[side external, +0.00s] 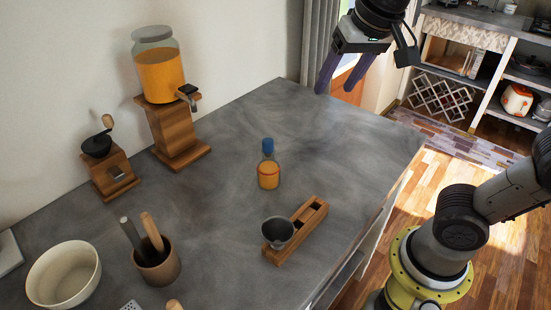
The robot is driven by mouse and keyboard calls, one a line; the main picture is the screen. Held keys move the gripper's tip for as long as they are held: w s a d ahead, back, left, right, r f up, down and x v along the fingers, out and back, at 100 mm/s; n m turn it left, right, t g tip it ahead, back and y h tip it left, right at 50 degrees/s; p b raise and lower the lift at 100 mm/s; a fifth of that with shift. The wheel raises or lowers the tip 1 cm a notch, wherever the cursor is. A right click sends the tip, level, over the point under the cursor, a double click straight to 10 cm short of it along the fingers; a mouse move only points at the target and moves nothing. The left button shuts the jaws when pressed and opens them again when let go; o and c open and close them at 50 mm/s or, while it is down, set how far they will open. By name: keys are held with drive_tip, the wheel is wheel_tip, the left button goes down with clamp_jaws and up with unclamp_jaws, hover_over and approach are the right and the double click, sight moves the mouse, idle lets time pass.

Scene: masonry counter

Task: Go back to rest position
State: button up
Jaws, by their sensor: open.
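My gripper (343,74) hangs in the air near the top of the side external view, above the far end of the counter (340,150). Its two purple fingers are apart and nothing is between them. It is clear of every object on the counter. My arm's base is at the lower right, beside the counter's edge.
A small bottle (268,176) with orange contents and a blue top stands mid-counter. A wooden holder (309,219) with a dark funnel (277,231) is nearer. A juice dispenser (160,75), grinder (108,165), utensil pot (157,268) and cream bowl (62,272) stand left. The far right counter is clear.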

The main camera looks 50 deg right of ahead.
drive_tip(key=s+d+f+n+t+y, duration=0.1)
drive_tip(key=s+f+n, duration=0.5)
drive_tip(key=s+f, duration=0.3)
drive_tip(key=shift+s+d+f, duration=0.15)
drive_tip(key=shift+s+f, duration=0.25)
drive_tip(key=shift+s, duration=0.6)
